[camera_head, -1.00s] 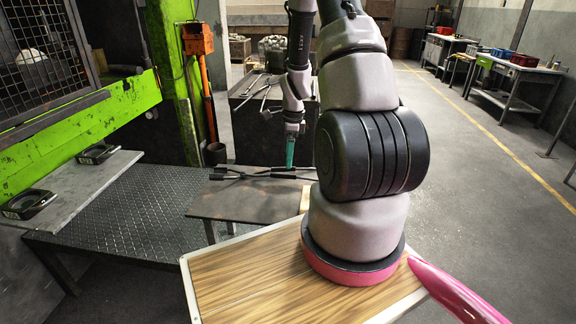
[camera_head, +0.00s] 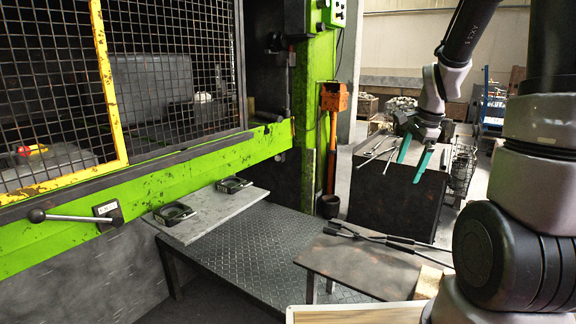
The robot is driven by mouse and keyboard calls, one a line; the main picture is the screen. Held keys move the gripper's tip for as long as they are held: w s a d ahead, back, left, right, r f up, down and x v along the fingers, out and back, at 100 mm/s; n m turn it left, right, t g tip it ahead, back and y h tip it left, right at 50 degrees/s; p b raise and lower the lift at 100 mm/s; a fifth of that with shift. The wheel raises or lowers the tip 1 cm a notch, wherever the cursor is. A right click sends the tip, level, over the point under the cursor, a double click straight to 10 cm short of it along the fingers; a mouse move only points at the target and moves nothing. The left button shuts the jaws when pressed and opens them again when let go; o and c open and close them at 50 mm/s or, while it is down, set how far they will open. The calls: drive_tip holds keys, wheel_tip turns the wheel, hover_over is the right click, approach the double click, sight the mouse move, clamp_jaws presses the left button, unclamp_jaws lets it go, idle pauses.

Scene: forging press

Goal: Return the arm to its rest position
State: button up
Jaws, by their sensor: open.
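My gripper (camera_head: 412,160) hangs at the end of my arm in the upper right of the head view. Its two teal fingers point down and stand apart, with nothing between them. It appears in front of a dark bench with metal tools on top. My thick lower arm links fill the right edge of the view.
A green press (camera_head: 150,180) with a yellow-framed mesh guard (camera_head: 55,95) stands at left. A grey shelf (camera_head: 215,212) carries two dark trays. Black tongs (camera_head: 375,237) lie on a low brown table (camera_head: 360,266). An orange post (camera_head: 334,125) stands behind.

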drive_tip(key=s+a+r+n+t, duration=0.1)
drive_tip(key=s+a+r+n, duration=0.2)
drive_tip(key=s+r+n, duration=0.1)
drive_tip(key=s+a+r+n+t, duration=0.2)
drive_tip(key=s+r+n, duration=0.2)
drive_tip(key=s+r, duration=0.3)
drive_tip(key=s+a+r+n+t+y, duration=0.1)
drive_tip(key=s+a+r+n, duration=0.2)
drive_tip(key=s+r, duration=0.3)
drive_tip(key=shift+a+r+n, duration=0.3)
drive_tip(key=shift+r+n, duration=0.05)
drive_tip(key=shift+n, duration=0.45)
drive_tip(key=shift+s, duration=0.1)
